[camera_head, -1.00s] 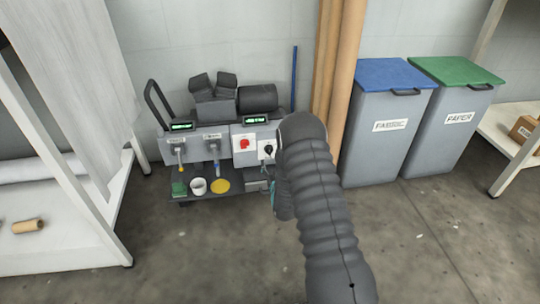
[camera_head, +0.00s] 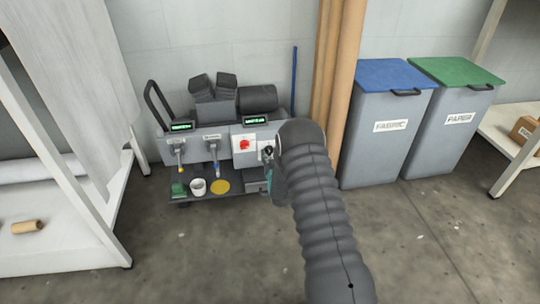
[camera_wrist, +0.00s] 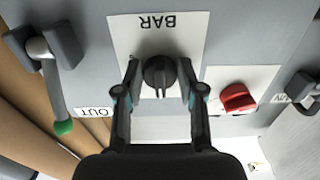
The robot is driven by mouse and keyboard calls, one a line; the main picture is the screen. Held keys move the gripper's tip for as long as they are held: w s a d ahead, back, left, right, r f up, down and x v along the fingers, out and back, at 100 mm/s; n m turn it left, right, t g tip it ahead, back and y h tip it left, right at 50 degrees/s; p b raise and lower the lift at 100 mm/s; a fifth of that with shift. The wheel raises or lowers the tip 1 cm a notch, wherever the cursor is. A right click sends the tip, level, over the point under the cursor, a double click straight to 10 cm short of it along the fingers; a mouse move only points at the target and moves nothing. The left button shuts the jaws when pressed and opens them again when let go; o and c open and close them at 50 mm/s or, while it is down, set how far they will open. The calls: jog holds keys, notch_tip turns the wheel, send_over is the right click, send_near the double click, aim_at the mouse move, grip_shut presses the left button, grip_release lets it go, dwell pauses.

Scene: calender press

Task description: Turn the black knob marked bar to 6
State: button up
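The black knob (camera_wrist: 158,75) sits on a white plate marked BAR (camera_wrist: 155,27), which appears upside down in the wrist view. A ridge runs across the knob, roughly up and down in that picture; I cannot read its scale. My gripper (camera_wrist: 160,88) is open, with one finger to each side of the knob and a visible gap on both sides. I cannot tell how deep the tips reach. In the head view the knob (camera_head: 268,151) is small and close to my gripper (camera_head: 275,178), which my arm partly covers.
A red knob (camera_wrist: 238,97) is beside the BAR plate. A green-tipped lever (camera_wrist: 56,95) near an OUT label stands on the other side. The grey press (camera_head: 205,145) carries two lit displays. Cardboard tubes (camera_head: 335,60) and a blue-lidded bin (camera_head: 388,120) are to the right.

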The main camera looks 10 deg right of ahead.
jog(key=shift+m, duration=0.3)
jog(key=shift+c, duration=0.3)
jog(key=m, duration=0.5)
jog(key=shift+a+r+m, duration=0.1)
jog(key=shift+a+m, duration=0.05)
jog(key=shift+m, duration=0.15)
jog(key=m, duration=0.6)
jog(key=shift+r, duration=0.1)
jog(key=m, duration=0.6)
jog(key=shift+r+m, duration=0.15)
jog(key=shift+m, duration=0.15)
jog(key=shift+r+m, duration=0.1)
jog(key=shift+m, duration=2.5)
jog(key=o, duration=1.1)
